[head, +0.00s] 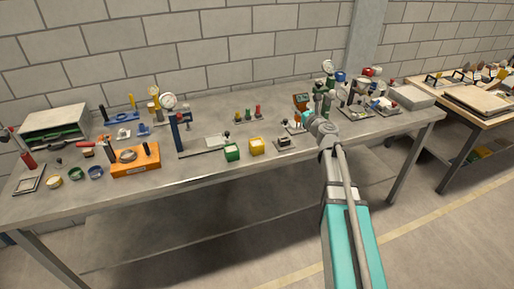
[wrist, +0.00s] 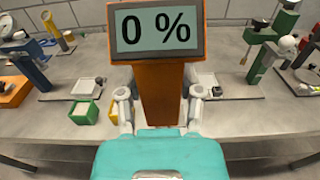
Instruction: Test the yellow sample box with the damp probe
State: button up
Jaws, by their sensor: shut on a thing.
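My gripper (wrist: 160,104) is shut on the orange damp probe (wrist: 160,82), whose screen reads "0 %" in the wrist view. In the head view, my gripper (head: 307,118) is over the right half of the bench, with the orange probe (head: 300,101) at its end. The yellow sample box (head: 256,145) stands near the bench's front edge, left of my gripper. In the wrist view the yellow box (wrist: 113,112) is partly hidden behind my left finger. The probe's lower tip is hidden, and I see no contact with the box.
A green box (head: 232,152) stands just left of the yellow one. A stand with a blue post (head: 177,132) is behind on the left. Crowded instruments fill the bench's right end.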

aim_at(257, 147)
jog(key=shift+w+a+f, duration=0.1)
jog(key=shift+w+a+f+b, duration=0.15)
jog(key=shift+a+b, duration=0.05)
jog(key=shift+b, duration=0.1)
jog(key=w+a+f+n+y+b, duration=0.1)
jog(key=w+a+f+b, duration=0.3)
jog(key=a, duration=0.4)
jog(key=w+a+f+n+g+y+b, duration=0.1)
jog(key=w+a+f+y+b, duration=0.1)
jog(key=w+a+f+b, duration=0.2)
jog(key=shift+w+a+f+g, duration=0.3)
jog(key=shift+w+a, duration=0.1)
jog(key=shift+a, duration=1.45)
jog(key=shift+b, duration=0.35)
jog(key=shift+f+b, duration=1.75)
jog(key=shift+f, duration=0.1)
jog(key=shift+f+b, duration=2)
